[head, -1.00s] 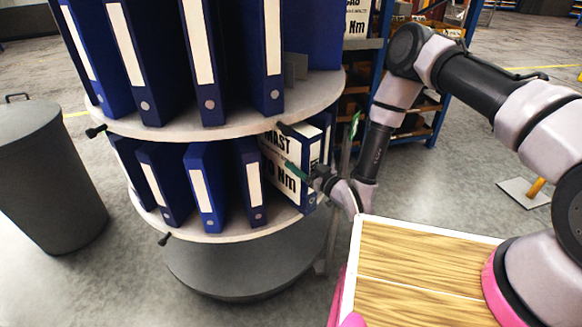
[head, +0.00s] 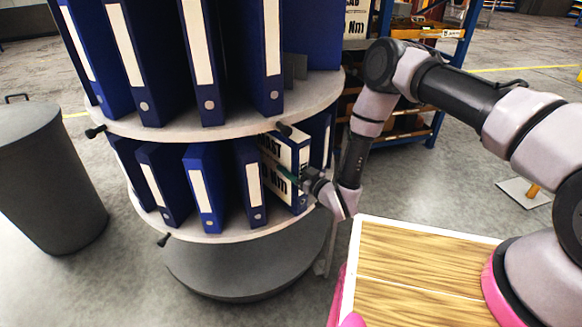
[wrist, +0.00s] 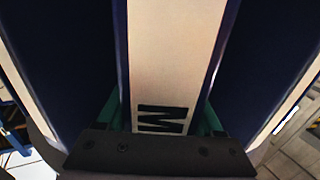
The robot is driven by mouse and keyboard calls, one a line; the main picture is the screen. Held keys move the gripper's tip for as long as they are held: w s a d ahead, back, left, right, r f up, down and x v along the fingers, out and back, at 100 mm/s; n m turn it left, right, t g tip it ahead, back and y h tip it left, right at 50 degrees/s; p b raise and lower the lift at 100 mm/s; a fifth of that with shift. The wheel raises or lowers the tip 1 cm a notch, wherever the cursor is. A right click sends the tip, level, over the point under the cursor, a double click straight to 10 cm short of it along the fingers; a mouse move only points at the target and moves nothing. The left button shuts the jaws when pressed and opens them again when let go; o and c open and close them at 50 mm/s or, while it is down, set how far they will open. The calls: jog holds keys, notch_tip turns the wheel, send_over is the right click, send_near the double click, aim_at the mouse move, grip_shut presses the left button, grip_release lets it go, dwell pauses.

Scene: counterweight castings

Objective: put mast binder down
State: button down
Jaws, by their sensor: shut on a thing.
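The mast binder (head: 297,155) is dark blue with a white label; part of "MAST" and "Nm" show on its side in the head view. It stands upright at the right of the carousel's lower shelf (head: 232,232), right of a row of blue binders. My gripper (head: 292,180) is shut on its spine from the front right. In the wrist view the binder's pale spine label (wrist: 170,50), with a black "M", lies between the green fingers of my gripper (wrist: 165,118). I cannot tell whether the binder's bottom edge touches the shelf.
Several blue binders (head: 205,190) stand left of the mast binder, and another blue binder (head: 318,135) stands behind it at right. The upper shelf (head: 230,118) is close above. A wooden-topped surface (head: 420,270) is at front right, a grey bin (head: 45,180) at left.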

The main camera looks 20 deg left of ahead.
grip_release()
jog(key=v, duration=1.2)
